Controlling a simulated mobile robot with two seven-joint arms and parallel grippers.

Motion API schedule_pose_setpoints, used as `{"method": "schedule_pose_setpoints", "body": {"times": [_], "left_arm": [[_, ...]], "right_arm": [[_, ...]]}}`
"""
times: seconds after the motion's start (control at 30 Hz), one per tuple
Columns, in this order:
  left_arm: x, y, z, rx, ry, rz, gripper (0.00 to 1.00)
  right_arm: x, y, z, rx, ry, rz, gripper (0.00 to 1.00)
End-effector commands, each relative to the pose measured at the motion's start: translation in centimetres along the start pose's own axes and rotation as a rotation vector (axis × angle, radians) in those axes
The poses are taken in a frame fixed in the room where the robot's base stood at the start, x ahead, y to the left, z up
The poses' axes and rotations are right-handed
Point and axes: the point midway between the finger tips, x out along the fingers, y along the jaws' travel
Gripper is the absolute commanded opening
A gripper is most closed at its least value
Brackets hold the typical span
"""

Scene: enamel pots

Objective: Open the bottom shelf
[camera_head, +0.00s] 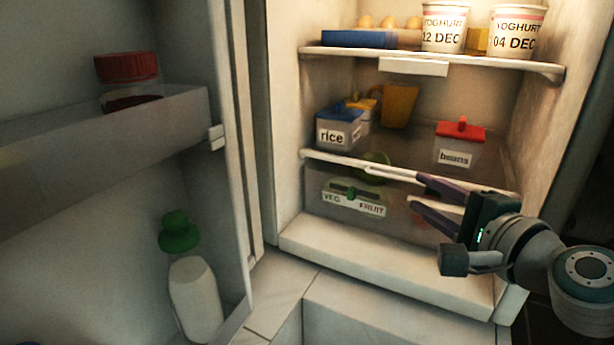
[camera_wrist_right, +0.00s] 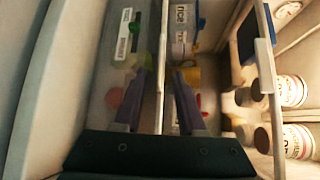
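The bottom shelf is a clear drawer (camera_head: 318,208) low in the fridge, with a white VEG FRUIT label (camera_head: 372,208) and a green slider on its front. It looks closed, under a pale shelf edge (camera_head: 327,157). In the wrist view the drawer (camera_wrist_right: 103,85) lies left of that edge, and its label (camera_wrist_right: 122,42) shows. My right gripper (camera_head: 414,190) is at the drawer's upper right front. Its purple fingers are apart, one each side of the shelf edge in the wrist view (camera_wrist_right: 161,74); I cannot tell whether they touch it. My left gripper is out of view.
The fridge door (camera_head: 232,130) stands open at left, holding a red-lidded jar (camera_head: 128,78) and a white bottle (camera_head: 195,300). Above the drawer stand a rice box (camera_head: 338,132), a mug (camera_head: 398,106) and a beans box (camera_head: 458,152). Yoghurt tubs (camera_head: 444,28) stand higher.

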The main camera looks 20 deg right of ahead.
Motion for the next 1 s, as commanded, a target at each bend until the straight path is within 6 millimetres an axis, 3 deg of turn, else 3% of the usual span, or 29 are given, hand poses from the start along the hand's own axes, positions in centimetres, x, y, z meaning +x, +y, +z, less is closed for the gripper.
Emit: {"method": "schedule_pose_setpoints", "body": {"times": [0.1,0.33,0.77,1.0], "left_arm": [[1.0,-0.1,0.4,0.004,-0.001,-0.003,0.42],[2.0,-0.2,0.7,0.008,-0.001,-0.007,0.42],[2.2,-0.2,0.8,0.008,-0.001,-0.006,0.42],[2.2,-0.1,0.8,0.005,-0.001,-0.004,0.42]], "right_arm": [[2.4,0.2,0.0,0.001,-0.001,-0.004,0.40],[5.3,0.2,0.1,0.000,-0.002,-0.001,0.40],[6.1,0.0,0.1,-0.001,-0.002,0.001,0.40],[6.1,0.0,0.1,-0.001,-0.002,0.001,0.13]]}}
